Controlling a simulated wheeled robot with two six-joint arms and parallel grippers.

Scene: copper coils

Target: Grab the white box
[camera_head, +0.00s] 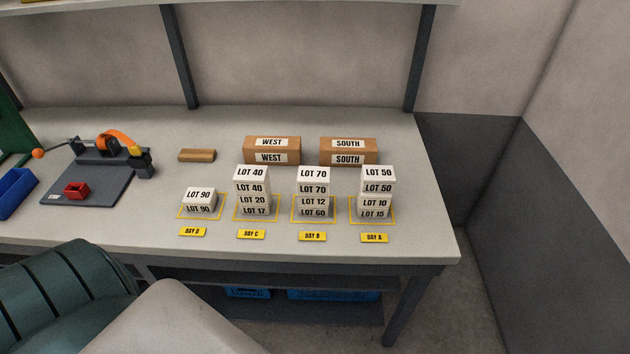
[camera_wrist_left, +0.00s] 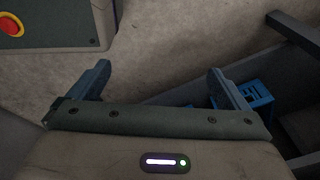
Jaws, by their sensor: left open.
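In the head view, white boxes stand in yellow-outlined bays on the table. A single white box marked LOT 90 (camera_head: 199,197) is in bay D. Bay C holds a stack of three with LOT 40 (camera_head: 252,181) on top, over LOT 20 and LOT 17. Bay B has LOT 70 (camera_head: 313,181) over LOT 12 and LOT 60. Bay A has LOT 50 (camera_head: 378,180) over LOT 10 and LOT 15. My left gripper (camera_wrist_left: 158,70) shows in the left wrist view, open, with nothing between its fingers. My right gripper is not in view.
Brown boxes WEST (camera_head: 272,150) and SOUTH (camera_head: 348,151) stand behind the stacks, with a small wooden block (camera_head: 197,155) to their left. A grey fixture (camera_head: 95,180), red part (camera_head: 77,190) and blue bin (camera_head: 14,190) are at left. Blue crates (camera_head: 335,295) sit under the table.

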